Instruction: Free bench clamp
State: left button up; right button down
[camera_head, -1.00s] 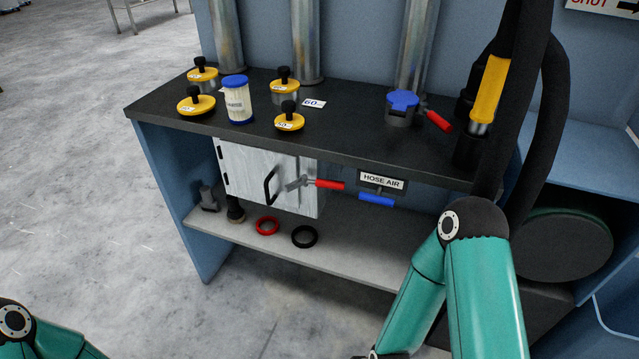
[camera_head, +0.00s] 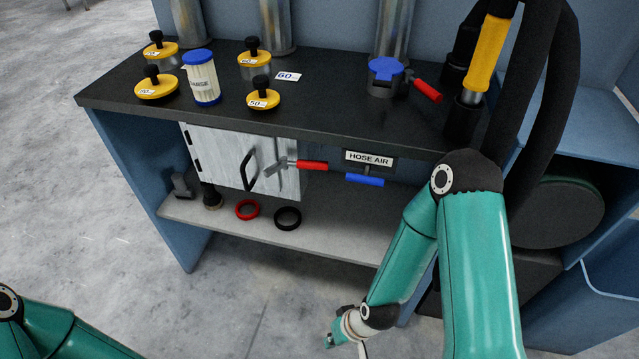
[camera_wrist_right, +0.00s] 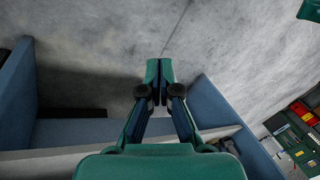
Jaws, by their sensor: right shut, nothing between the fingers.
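A blue-topped fitting (camera_head: 385,72) with a red lever (camera_head: 427,90) stands on the dark bench top, under a metal pipe. A red-handled lever (camera_head: 311,165) with a metal bracket sits at the right edge of the grey cabinet door (camera_head: 215,155) below the bench top. I cannot tell which is the bench clamp. My right gripper (camera_wrist_right: 159,82) is shut and empty over the floor in the wrist view, fingertips together. In the head view only a small part of its end shows at the bottom, in front of and below the shelf, apart from both levers. My left gripper is out of view.
A blue handle (camera_head: 365,180) hangs under the HOSE AIR label (camera_head: 369,158). A red ring (camera_head: 247,209) and black ring (camera_head: 288,218) lie on the lower shelf. Dark hoses hang at right.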

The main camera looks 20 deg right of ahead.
jog(key=w+d+r+n+t+b, duration=0.3)
jog(key=w+r+n+t+b, duration=0.25)
jog(key=w+b, duration=0.2)
jog(key=w+d+r+n+t+b, duration=0.3)
jog(key=w+r+n+t+b, duration=0.2)
jog(key=w+n+b, duration=0.25)
jog(key=s+r+n+t+y+b, duration=0.35)
jog(key=r+n+t+b, duration=0.45)
jog(key=r+n, duration=0.55)
jog(key=w+r+m+g+p, duration=0.1)
jog(key=w+r+p, duration=0.4)
jog(key=w+p, duration=0.6)
jog(key=shift+w+a+r+p, duration=0.25)
jog(key=shift+a+p, duration=0.2)
jog(key=shift+p, duration=1.85)
